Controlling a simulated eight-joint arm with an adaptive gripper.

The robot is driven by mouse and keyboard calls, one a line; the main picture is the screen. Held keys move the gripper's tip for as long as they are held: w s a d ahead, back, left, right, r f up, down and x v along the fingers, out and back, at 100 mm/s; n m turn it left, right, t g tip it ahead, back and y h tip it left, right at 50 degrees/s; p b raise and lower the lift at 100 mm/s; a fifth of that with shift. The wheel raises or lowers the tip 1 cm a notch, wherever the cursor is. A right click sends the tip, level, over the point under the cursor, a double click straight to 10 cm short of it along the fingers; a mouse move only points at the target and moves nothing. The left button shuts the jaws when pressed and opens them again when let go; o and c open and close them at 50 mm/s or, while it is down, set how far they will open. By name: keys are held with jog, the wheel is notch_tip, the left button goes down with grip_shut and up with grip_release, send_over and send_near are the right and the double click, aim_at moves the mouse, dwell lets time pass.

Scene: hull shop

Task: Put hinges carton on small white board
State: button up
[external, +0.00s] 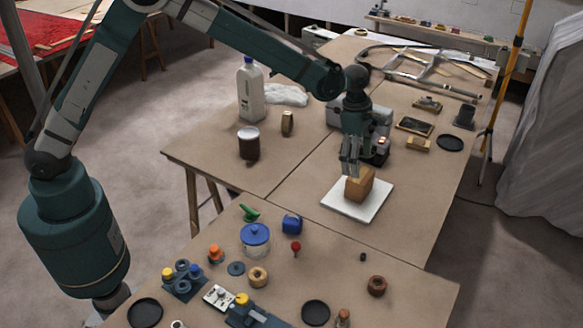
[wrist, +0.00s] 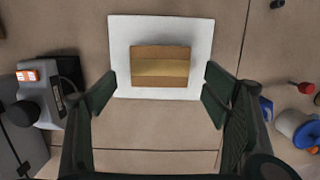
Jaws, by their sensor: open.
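The hinges carton (external: 359,184) is a small brown box with a paler tape strip across its top. It rests on the small white board (external: 372,206), which lies flat on the table. In the wrist view the carton (wrist: 160,66) sits inside the board's edges, with white of the board (wrist: 125,35) showing around it. My gripper (external: 350,166) is just above and beside the carton in the external view. In the wrist view my gripper (wrist: 158,92) has its fingers spread wide, with clear gaps to both sides of the carton. No label text is readable.
A grey machine (wrist: 42,95) stands near the board. A blue-lidded jar (external: 255,238), a blue item (external: 292,224) and a red knob (external: 295,247) stand on the nearer table. A dark brown jar (external: 248,144) and white bottle (external: 250,90) stand left.

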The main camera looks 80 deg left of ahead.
jog(key=shift+s+a+r, duration=0.15)
jog(key=shift+r, duration=1.4)
jog(key=shift+r, duration=0.1)
jog(key=shift+s+r, duration=0.2)
jog(key=s+r+m+t, duration=0.2)
jog(key=s+r+m, duration=0.5)
jog(key=s+r, duration=0.5)
jog(key=s+r+m+t, duration=0.1)
jog(key=s+r+m, duration=0.65)
jog(key=s, duration=0.75)
jog(key=s+m+t, duration=0.1)
jog(key=s+m, duration=0.5)
jog(key=s, duration=0.8)
jog(key=s+a+f+m+t+y, duration=0.1)
jog(key=s+m, duration=0.5)
jog(key=s, duration=0.8)
jog(key=shift+s+a+f+t, duration=0.2)
jog(key=shift+s+a+t, duration=0.1)
jog(key=shift+t, duration=0.2)
